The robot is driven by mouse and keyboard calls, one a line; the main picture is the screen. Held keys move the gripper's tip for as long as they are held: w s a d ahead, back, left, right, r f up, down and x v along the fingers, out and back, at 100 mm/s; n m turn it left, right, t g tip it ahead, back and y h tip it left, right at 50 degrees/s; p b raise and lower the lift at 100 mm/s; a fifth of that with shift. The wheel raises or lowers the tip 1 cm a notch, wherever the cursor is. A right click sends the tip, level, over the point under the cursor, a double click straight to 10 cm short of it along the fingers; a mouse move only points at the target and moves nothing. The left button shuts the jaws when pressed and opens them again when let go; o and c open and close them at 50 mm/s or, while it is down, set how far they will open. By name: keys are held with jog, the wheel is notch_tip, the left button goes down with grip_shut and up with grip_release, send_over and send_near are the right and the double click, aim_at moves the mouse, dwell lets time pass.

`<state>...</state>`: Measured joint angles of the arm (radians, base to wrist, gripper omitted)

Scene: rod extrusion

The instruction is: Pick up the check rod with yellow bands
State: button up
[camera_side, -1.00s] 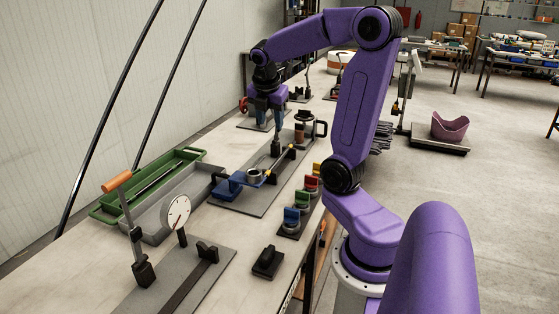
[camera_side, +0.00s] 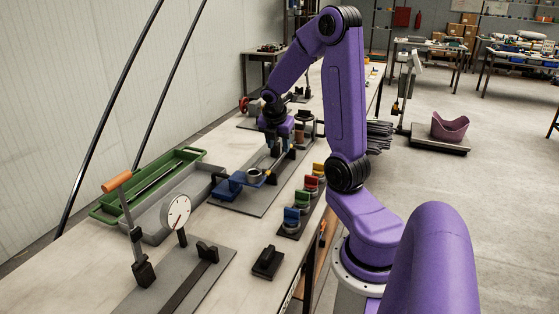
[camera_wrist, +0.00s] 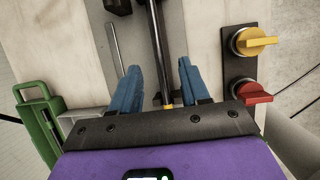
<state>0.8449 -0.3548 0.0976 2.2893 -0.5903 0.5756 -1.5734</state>
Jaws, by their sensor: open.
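The check rod (camera_wrist: 159,45) is a thin dark rod running lengthwise through the wrist view, with a yellow band at its near end. My gripper (camera_wrist: 157,68) is open, with one blue finger on each side of the rod and gaps to both. In the side view my gripper (camera_side: 276,149) is low over the grey plate (camera_side: 243,204) and hides most of the rod. The rod's far end runs out of the wrist view. I cannot tell the exact height of the fingertips relative to the rod.
A blue fixture with a ring (camera_side: 254,175) stands near my gripper. Knobs in blue (camera_side: 291,215), green, red and yellow (camera_wrist: 254,41) line the right. A green tray (camera_side: 190,155), a grey tray and a dial gauge (camera_side: 176,212) are at the left.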

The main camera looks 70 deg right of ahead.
aim_at(280, 158)
jog(key=shift+x, duration=2.7)
jog(key=shift+w, duration=0.15)
jog(key=shift+c, duration=0.4)
grip_shut()
